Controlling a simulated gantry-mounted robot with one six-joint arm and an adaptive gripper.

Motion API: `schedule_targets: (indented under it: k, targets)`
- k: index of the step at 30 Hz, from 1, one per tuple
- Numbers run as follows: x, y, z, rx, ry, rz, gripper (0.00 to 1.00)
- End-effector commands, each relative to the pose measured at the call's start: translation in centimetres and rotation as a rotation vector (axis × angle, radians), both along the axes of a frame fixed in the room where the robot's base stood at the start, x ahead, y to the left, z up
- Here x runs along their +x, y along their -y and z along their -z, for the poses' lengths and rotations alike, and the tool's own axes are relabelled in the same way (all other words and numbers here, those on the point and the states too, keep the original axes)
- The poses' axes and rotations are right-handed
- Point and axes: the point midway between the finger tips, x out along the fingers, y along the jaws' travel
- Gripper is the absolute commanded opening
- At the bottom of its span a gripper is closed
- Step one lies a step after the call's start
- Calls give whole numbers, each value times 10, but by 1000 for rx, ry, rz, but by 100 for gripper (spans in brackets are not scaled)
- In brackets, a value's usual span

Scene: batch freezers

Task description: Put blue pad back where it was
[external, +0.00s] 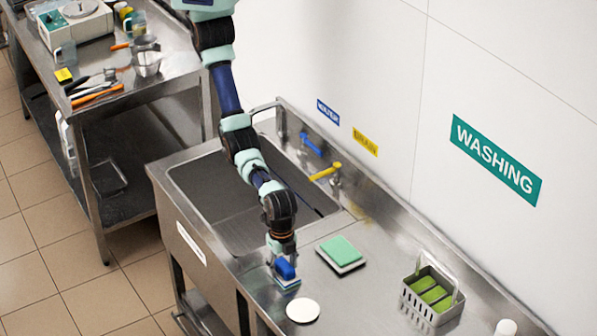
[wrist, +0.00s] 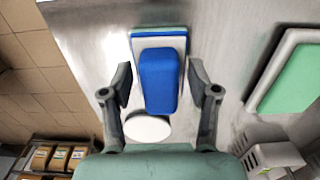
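The blue pad (external: 286,270) sits on the steel counter near the sink's right front corner, with a white and blue layered base under its blue handle. In the wrist view the blue pad (wrist: 158,80) lies between the two fingers. My gripper (external: 283,258) is low over the pad in the external view. In the wrist view my gripper (wrist: 160,85) is open, with a narrow gap visible on each side of the handle. The pad's underside is hidden.
A white disc (external: 302,310) lies in front of the pad. A green pad on a white tray (external: 349,268) lies to the right. A metal caddy (external: 418,303) holds green sponges. The sink (external: 225,195) is at left, with blue and yellow taps (external: 325,172) behind.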

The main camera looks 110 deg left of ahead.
Motion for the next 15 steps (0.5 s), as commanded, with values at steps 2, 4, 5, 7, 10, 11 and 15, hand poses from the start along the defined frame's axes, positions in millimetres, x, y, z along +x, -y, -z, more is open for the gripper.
schedule_targets:
  k: [2, 4, 5, 7, 10, 11, 15]
  targets:
    - [0, 0, 0, 0, 0, 0, 62]
    - [0, 0, 0, 0, 0, 0, 62]
    - [0, 0, 0, 0, 0, 0, 62]
    - [0, 0, -1, 0, 0, 0, 62]
    - [0, 0, -10, 0, 0, 0, 62]
    - [0, 0, -15, -1, 2, 0, 62]
    - [1, 1, -49, -3, 3, 0, 62]
